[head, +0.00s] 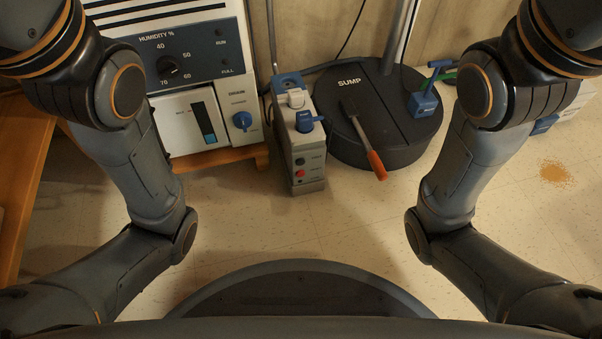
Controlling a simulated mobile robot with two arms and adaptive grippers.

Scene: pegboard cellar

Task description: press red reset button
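A small round red button (299,173) is on the lower front face of a narrow grey box (301,142) standing on the floor at the centre. Dark round features sit just above and below the button. A blue knob or valve (306,122) and a white part (296,98) are higher up on the same box. The button is unobstructed in the head view, and nothing of mine touches it. Both my arms show at the left and right sides, but neither gripper is in the picture.
A humidity-control unit (222,88) with dials and a blue drain knob (242,120) stands left of the box. A round black sump lid (375,150) with an orange-handled tool (377,165) lies right. Floor in front is clear; brown granules (556,173) lie far right.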

